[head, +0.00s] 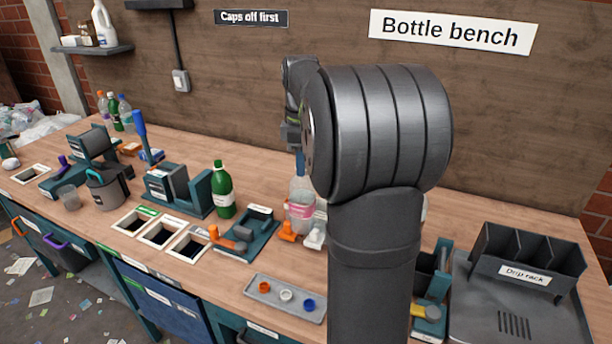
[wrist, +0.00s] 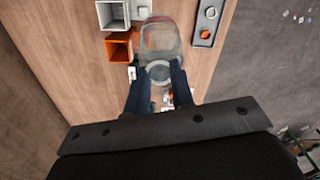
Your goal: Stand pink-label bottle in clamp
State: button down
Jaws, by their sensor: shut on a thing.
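The pink-label bottle (head: 300,213) is clear and looks upright in the head view, behind small orange and white holders. In the wrist view the clear bottle (wrist: 160,35) extends beyond my fingers. My gripper (wrist: 157,92) is shut on its upper end. In the head view my arm hides part of the grip. I cannot tell whether the bottle's base touches the bench. A teal fixture with an orange handle (head: 243,236) lies left of the bottle. Another teal fixture with a yellow handle (head: 429,312) stands at the right. I cannot tell which is the clamp.
An orange holder (head: 288,231) and a white holder (head: 314,237) are close to the bottle. A grey tray of caps (head: 262,300) lies in front. A green bottle (head: 222,192) stands left, beside bench openings. A drip rack (head: 527,262) is at the right.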

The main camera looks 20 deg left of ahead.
jog(key=w+a+r, duration=0.2)
jog(key=a, duration=0.8)
jog(key=w+a+r, duration=0.1)
jog(key=w+a, duration=0.1)
jog(key=a, duration=0.8)
notch_tip(320, 180, down, 12)
jog(key=shift+w+d+f, duration=0.15)
jog(key=shift+f, duration=0.9)
jog(key=c, duration=1.2)
grip_release()
jog(key=shift+o, duration=0.2)
